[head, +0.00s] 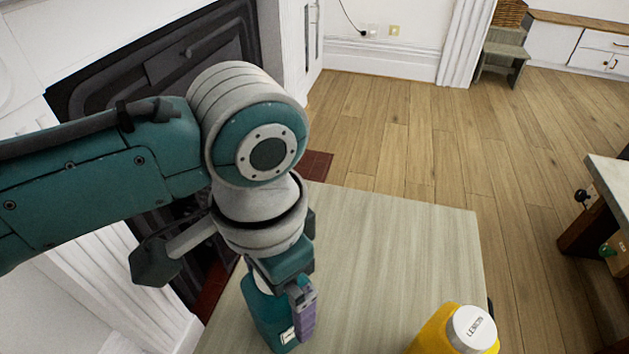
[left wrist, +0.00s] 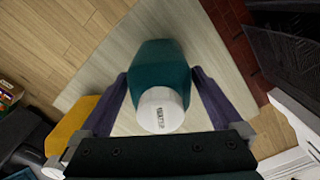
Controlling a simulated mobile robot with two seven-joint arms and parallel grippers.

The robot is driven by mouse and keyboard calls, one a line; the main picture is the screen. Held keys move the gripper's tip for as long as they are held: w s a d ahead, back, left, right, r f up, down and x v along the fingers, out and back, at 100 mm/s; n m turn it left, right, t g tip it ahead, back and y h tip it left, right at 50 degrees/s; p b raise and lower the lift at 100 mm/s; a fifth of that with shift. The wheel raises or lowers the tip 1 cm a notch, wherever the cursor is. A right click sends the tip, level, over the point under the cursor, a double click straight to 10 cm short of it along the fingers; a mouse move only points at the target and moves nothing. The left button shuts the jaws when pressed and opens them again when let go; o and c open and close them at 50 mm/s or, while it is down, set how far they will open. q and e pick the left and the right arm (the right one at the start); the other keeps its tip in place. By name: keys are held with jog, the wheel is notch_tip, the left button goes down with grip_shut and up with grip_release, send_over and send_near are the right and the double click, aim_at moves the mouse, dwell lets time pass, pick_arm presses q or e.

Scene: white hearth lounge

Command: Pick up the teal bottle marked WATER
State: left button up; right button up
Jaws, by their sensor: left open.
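The teal bottle (head: 262,310) stands on the pale wooden table (head: 400,240), partly hidden behind my left gripper (head: 300,310) in the head view. The left wrist view shows the bottle (left wrist: 160,66) from above, with a white cap (left wrist: 159,110) marked WATER. My left gripper (left wrist: 160,82) is open, its purple fingers on either side of the bottle. I cannot tell whether either finger touches it. My right gripper is in neither view.
A yellow bottle (head: 440,335) with a white cap marked LEMON stands on the table to the right of the teal one. A dark fireplace (head: 160,65) is at the left. The table's middle is clear. A wooden stool (head: 505,55) stands far back on the floor.

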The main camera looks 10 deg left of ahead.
pick_arm(q)
jog(key=shift+f, duration=0.5)
jog(key=shift+w+r, duration=0.1)
grip_shut()
dwell(0.4)
